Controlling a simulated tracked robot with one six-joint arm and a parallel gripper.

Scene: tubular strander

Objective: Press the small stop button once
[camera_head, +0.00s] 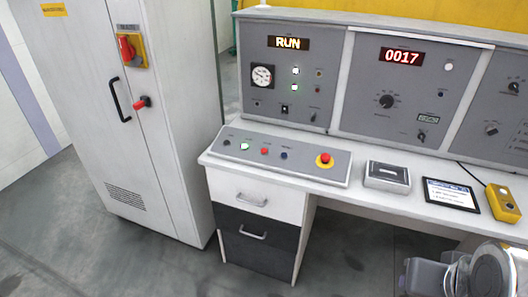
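A small red button (264,152), which looks like the small stop button, sits on the sloped grey button panel (305,172) on the desk. To its left are a lit green-white button (245,147) and a small dark control; to its right is a dark blue button (284,156). A larger red mushroom button on a yellow base (325,160) is at the panel's right end. The labels are too small to read. Part of my arm shows at the lower right, well away from the panel. My gripper's fingers do not show.
A display (289,43) behind the panel reads RUN; another (402,56) reads 0017. A grey box (387,177), a tablet (451,194) and a yellow pendant (503,202) lie on the desk's right side. A tall cabinet (165,150) stands left. Drawers (262,226) sit below the panel.

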